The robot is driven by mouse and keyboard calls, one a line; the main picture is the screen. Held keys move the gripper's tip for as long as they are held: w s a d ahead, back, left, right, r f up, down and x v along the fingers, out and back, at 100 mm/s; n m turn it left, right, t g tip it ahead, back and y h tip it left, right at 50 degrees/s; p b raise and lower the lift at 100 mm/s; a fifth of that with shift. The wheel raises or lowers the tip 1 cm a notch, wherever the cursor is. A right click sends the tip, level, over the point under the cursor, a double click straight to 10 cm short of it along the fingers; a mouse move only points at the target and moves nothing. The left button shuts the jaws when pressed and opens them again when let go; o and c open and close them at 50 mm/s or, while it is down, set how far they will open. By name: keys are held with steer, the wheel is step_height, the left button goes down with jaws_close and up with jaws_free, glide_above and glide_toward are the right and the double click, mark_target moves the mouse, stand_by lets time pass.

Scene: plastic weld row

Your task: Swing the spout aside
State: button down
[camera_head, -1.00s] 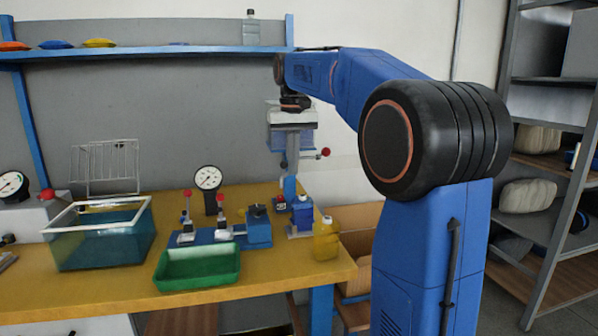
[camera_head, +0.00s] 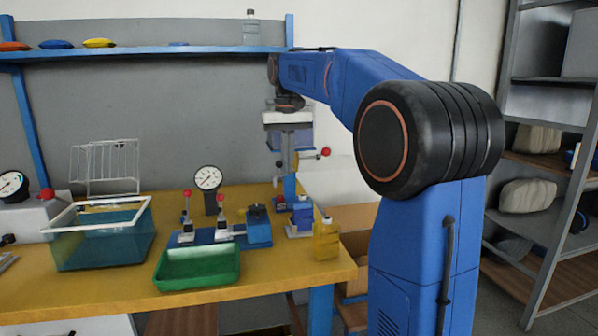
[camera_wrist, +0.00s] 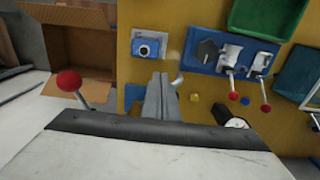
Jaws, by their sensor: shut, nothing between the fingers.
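My gripper (camera_head: 291,168) hangs fingers down above the back right of the yellow bench. Its two grey fingers (camera_wrist: 160,80) are together and hold nothing in the wrist view. A small pale, curved piece (camera_wrist: 178,78), possibly the spout, shows just right of the fingertips; I cannot tell whether they touch. A blue unit with a pale round top (camera_wrist: 148,46) sits on a plate beyond the fingertips; in the head view the blue unit (camera_head: 301,212) stands below and right of my gripper. No spout shows clearly in the head view.
A red-balled lever (camera_head: 325,152) sticks out close to my gripper; its ball (camera_wrist: 68,80) is left in the wrist view. A yellow bottle (camera_head: 326,241), green tray (camera_head: 198,280) and toggle clamps (camera_head: 222,217) stand nearby. A cardboard box (camera_wrist: 80,55) lies beside the bench.

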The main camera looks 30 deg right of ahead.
steer(key=shift+w, duration=0.1)
steer(key=shift+w+a, duration=0.3)
steer(key=shift+a, duration=0.05)
steer(key=shift+w+a, duration=0.3)
steer(key=shift+w, duration=0.1)
stand_by(0.3)
